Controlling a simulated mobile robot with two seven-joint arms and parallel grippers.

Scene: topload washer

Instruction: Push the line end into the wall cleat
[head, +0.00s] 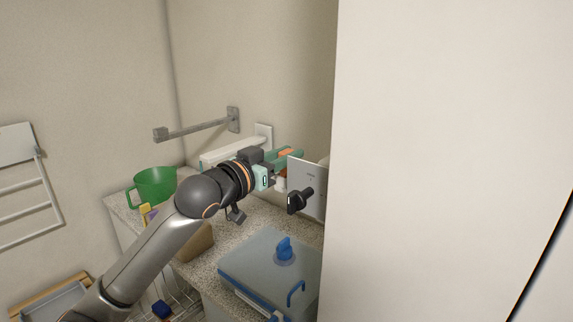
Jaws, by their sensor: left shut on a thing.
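My left gripper (292,156) reaches in from the left, with teal fingers in front of the back wall. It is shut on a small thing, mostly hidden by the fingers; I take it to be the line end. An orange patch shows between the fingers, but I cannot tell whether it is part of the line end. I cannot make out a line running from it. A white plate (264,130) on the back wall shows just behind the gripper. I cannot tell whether it is the wall cleat. My right gripper is not in view.
A grey panel with a black knob (299,201) stands close beside the gripper. A grey wall bracket arm (195,130) sticks out at the left. A green jug (154,185) and a blue-handled lidded box (262,262) sit on the speckled counter. A large white surface (450,150) blocks the right.

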